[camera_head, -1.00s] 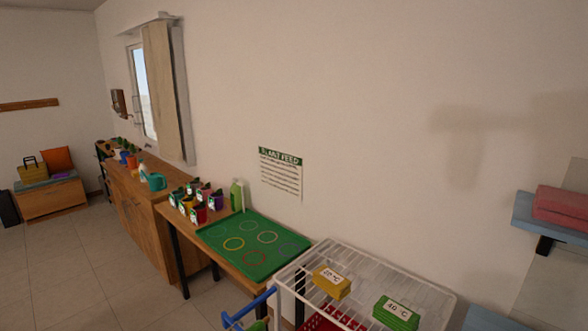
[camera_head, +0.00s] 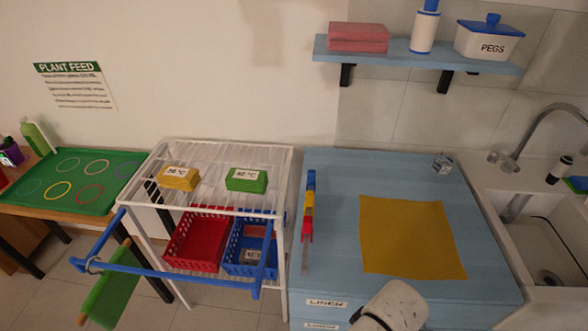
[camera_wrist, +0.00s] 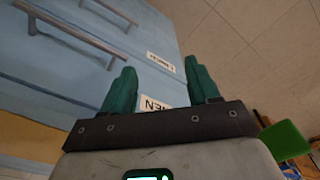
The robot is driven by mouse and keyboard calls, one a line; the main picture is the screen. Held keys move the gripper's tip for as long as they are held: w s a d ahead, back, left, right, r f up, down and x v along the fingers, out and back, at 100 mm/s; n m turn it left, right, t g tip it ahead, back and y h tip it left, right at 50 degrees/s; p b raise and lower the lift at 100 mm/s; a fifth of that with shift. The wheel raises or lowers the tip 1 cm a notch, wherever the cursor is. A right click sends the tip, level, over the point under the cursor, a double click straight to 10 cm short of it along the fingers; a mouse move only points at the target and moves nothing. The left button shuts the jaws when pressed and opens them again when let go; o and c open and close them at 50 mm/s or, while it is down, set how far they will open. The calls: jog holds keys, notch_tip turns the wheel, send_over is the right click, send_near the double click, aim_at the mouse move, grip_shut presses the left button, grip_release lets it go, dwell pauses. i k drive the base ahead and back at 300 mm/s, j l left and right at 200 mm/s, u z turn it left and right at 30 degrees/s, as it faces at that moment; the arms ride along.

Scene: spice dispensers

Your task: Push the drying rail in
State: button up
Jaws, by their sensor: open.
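The drying rail (camera_head: 170,274) is a blue bar frame at the front of a white wire rack (camera_head: 215,147). It sticks out toward me and to the left, with arms running back to the rack. A green cloth (camera_head: 110,288) hangs at its left part. My gripper (camera_wrist: 160,88) shows in the wrist view with its two green fingers apart and nothing between them. It is in front of the blue drawer cabinet, apart from the rail. The rail is not clearly visible in the wrist view. A white part of my arm shows at the bottom of the head view.
The blue cabinet (camera_head: 335,180) stands right of the rack, with a yellow cloth (camera_head: 412,237) on top. Red (camera_head: 198,240) and blue (camera_head: 250,245) baskets sit inside the rack. A table with a green mat (camera_head: 75,180) is on the left. A sink (camera_head: 540,225) is far right.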

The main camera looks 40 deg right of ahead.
aim_at(80, 263)
jog(key=i+j+u, duration=0.1)
jog(key=u, duration=0.3)
jog(key=i+j+u, duration=0.15)
jog(key=u, duration=0.3)
jog(key=i+j+u, duration=0.2)
jog(key=u, duration=0.2)
